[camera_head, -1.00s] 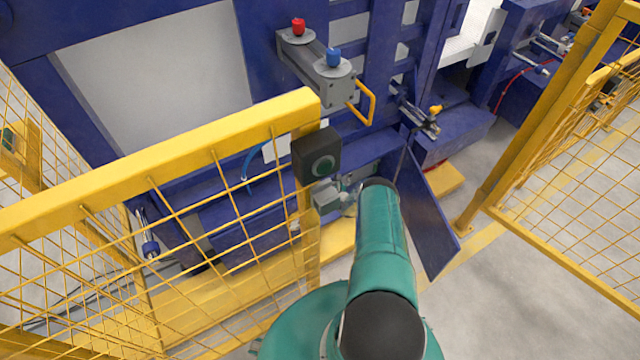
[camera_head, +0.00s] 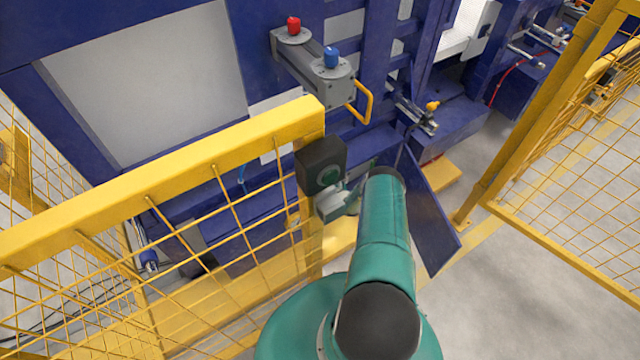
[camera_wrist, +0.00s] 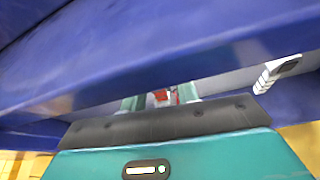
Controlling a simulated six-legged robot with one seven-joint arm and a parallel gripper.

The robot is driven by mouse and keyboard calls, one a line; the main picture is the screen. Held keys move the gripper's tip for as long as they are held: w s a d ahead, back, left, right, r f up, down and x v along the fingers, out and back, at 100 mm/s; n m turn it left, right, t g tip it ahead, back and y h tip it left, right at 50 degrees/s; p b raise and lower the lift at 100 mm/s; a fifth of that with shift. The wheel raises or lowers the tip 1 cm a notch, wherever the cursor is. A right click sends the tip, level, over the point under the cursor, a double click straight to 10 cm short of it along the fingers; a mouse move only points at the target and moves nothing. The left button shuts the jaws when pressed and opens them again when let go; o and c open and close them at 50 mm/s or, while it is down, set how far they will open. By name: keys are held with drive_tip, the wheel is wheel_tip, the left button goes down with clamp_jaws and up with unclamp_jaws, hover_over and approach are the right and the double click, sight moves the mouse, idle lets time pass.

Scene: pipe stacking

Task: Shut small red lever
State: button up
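In the wrist view, a small red piece (camera_wrist: 173,95), which may be the small red lever, shows between the teal fingers of my gripper (camera_wrist: 159,98). The fingers stand apart, so the gripper is open. A pale piece sits just left of the red one. I cannot tell whether a finger touches the red piece, and its lower part is hidden by the gripper body. In the head view, my gripper and that red piece are not clearly seen; my teal arm hides part of the area.
A blue beam (camera_wrist: 160,62) crosses close over my gripper in the wrist view. In the head view, a yellow mesh fence (camera_head: 200,160) stands at left. A grey block with a red knob (camera_head: 292,27) and blue knob (camera_head: 331,58) stands above. Floor (camera_head: 510,285) is clear at right.

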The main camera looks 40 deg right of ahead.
drive_tip(key=shift+a, duration=0.1)
drive_tip(key=v, duration=1.3)
drive_tip(key=shift+s+r, duration=0.15)
drive_tip(key=shift+s, duration=0.2)
